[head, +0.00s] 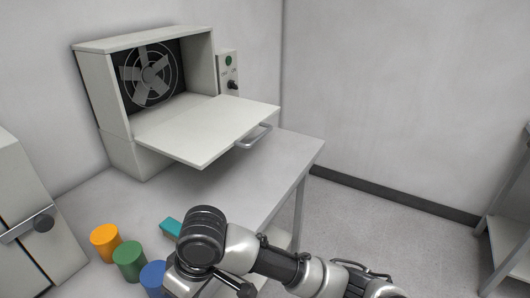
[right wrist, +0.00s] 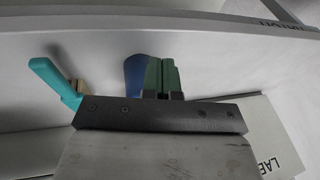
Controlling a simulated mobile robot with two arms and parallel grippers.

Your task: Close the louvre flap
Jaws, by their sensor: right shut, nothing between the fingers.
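The louvre flap (head: 207,130) is a pale panel on the front of a box-shaped unit (head: 172,48) on the table. It stands open, sticking out roughly level below the opening. A grey bar handle (head: 255,138) is on its outer edge. A fan (head: 150,75) shows inside. My right arm reaches in from the lower right, its wrist in front of the table, well below and apart from the flap. In the right wrist view my right gripper (right wrist: 162,76) has its fingers together, with nothing between them. My left gripper is not in view.
Orange (head: 105,242), green (head: 129,260) and blue (head: 154,277) cylinders stand at the lower left, near a teal-handled object (head: 171,229). A cabinet (head: 35,220) is at far left. The table (head: 285,160) is clear right of the flap. A control box (head: 229,72) adjoins the unit.

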